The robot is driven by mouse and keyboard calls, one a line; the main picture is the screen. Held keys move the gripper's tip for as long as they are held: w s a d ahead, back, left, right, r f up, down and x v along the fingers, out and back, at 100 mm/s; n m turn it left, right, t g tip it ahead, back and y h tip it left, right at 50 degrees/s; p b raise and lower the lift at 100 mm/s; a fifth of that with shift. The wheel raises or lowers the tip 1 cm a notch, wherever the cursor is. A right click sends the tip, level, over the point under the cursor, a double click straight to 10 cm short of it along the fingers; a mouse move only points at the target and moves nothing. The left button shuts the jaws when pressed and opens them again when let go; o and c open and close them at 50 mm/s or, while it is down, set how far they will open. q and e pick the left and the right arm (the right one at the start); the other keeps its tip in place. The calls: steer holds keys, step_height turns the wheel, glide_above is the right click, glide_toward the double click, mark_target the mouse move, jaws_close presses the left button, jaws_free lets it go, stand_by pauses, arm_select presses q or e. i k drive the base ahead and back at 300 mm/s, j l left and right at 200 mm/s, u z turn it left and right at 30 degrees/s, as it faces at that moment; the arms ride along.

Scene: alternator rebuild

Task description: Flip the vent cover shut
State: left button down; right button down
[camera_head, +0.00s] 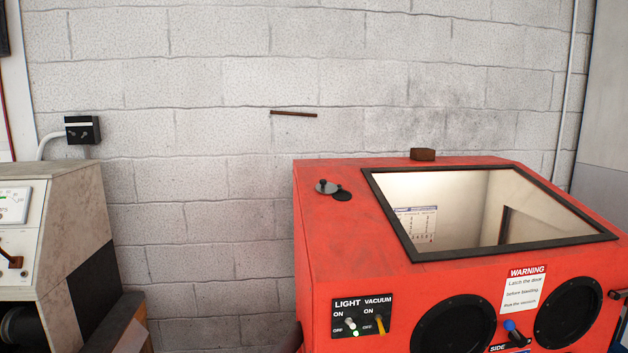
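A red blasting cabinet (345,250) stands at the right. On the left part of its top is a small grey disc with a dark knob (326,186), which looks like the vent cover. Right beside it, slightly nearer, is a black round patch (342,194), which looks like the vent opening. The grey disc sits to the left of the black patch and does not cover most of it. Neither of my grippers is in view.
The cabinet has a black-framed window (420,255), a light and vacuum switch panel (362,315) and round glove ports (453,324). A brown block (423,154) sits at its back edge. A beige test bench (70,230) stands left, with a gap between.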

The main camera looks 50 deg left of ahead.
mark_target(324, 187)
steer(key=k+j, duration=0.45)
steer(key=k+j+z, duration=0.1)
steer(key=k+j, duration=0.35)
steer(key=j, duration=0.25)
